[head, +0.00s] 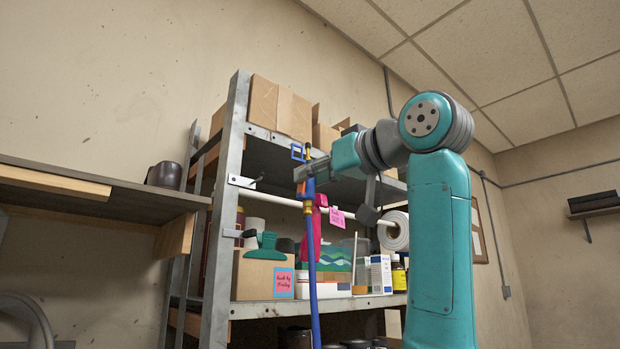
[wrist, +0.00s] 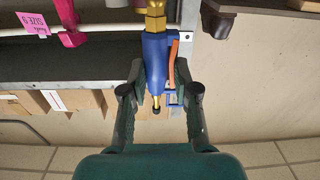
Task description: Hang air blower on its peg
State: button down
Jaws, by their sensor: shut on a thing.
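The blue air blower (head: 309,187) is in my gripper (head: 308,176), in front of the shelf rack. A brass fitting and a blue hose (head: 314,270) hang below it. In the wrist view the blower (wrist: 155,55) lies between the two dark fingers of my gripper (wrist: 158,88), its dark nozzle tip pointing toward the palm and its brass end away.
A white rod (head: 285,210) with a paper roll (head: 394,232) runs behind the hose. A pink-red tool (head: 321,210) and a pink tag (head: 337,217) hang near it. Boxes and bottles fill the shelf (head: 320,306).

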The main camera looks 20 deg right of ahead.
jog(key=f+x, duration=0.1)
jog(key=x, duration=0.7)
jog(key=shift+w, duration=0.35)
dwell(0.9)
jog(key=shift+w+a, duration=0.2)
jog(key=shift+w, duration=0.4)
jog(key=shift+x, duration=1.15)
dwell(1.2)
jog(key=shift+w+a+f, duration=0.1)
jog(key=shift+w+f, duration=0.1)
jog(key=shift+w, duration=0.25)
dwell(0.6)
jog(key=shift+w+f, duration=0.1)
jog(key=shift+f, duration=0.25)
dwell(0.5)
dwell(0.4)
